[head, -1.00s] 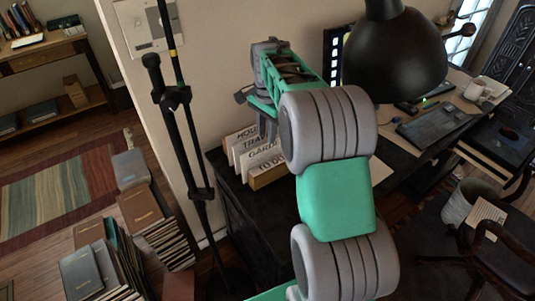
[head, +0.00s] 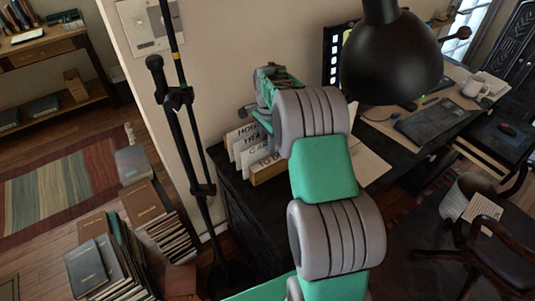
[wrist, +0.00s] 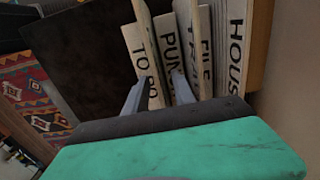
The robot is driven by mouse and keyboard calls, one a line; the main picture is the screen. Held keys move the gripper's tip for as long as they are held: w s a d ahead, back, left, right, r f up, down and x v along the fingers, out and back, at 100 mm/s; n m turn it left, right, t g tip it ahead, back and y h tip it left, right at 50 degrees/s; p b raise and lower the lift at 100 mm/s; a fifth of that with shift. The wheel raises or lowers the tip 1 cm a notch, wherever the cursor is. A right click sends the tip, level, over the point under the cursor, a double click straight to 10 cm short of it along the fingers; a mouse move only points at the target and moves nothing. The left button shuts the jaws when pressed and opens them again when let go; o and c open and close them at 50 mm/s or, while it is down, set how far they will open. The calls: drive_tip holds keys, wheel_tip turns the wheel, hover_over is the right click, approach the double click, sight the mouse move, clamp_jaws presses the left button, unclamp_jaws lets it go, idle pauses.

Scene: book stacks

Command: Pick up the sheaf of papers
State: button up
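Several upright sheets with printed labels stand in a wooden holder (head: 268,171) on the dark cabinet top, and I take these as the papers. In the wrist view I read "TO DO" on one sheet (wrist: 143,62) and part of a word on the sheet beside it (wrist: 166,50). My gripper (wrist: 157,80) is open, its two fingers apart over these two sheets. I cannot tell whether the fingers touch them. In the head view my gripper (head: 254,117) is just above the back of the holder, its fingertips largely hidden.
A black lamp (head: 395,62) hangs close to the right of my arm. A black stand (head: 190,150) rises on the left. Books (head: 95,265) are stacked on the floor.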

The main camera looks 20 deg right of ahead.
drive_tip(key=shift+f, duration=0.25)
drive_tip(key=shift+c, duration=0.4)
clamp_jaws()
idle(1.2)
